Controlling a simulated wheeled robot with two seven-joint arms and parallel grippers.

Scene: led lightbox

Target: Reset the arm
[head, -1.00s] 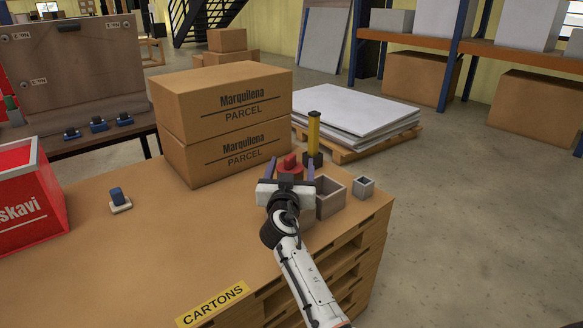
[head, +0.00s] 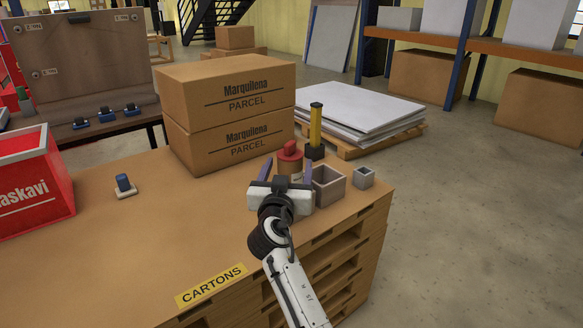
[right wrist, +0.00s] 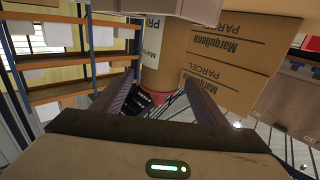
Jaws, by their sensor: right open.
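My right gripper (head: 286,172) is open and empty above the right part of the carton-coloured bench. A brown canister with a red top (head: 289,159) stands just beyond its fingers in the head view. In the right wrist view the canister (right wrist: 165,58) appears inverted, framed between the two spread fingers, with a white label on its side. I cannot tell the exact gap to the fingers. My left gripper is not in view.
Two stacked parcel boxes (head: 232,114) stand left of the canister. A yellow post on a black base (head: 315,130), an open grey box (head: 327,186) and a small grey cup (head: 364,177) are close on the right. A red bin (head: 35,187) is far left. The bench's front left is clear.

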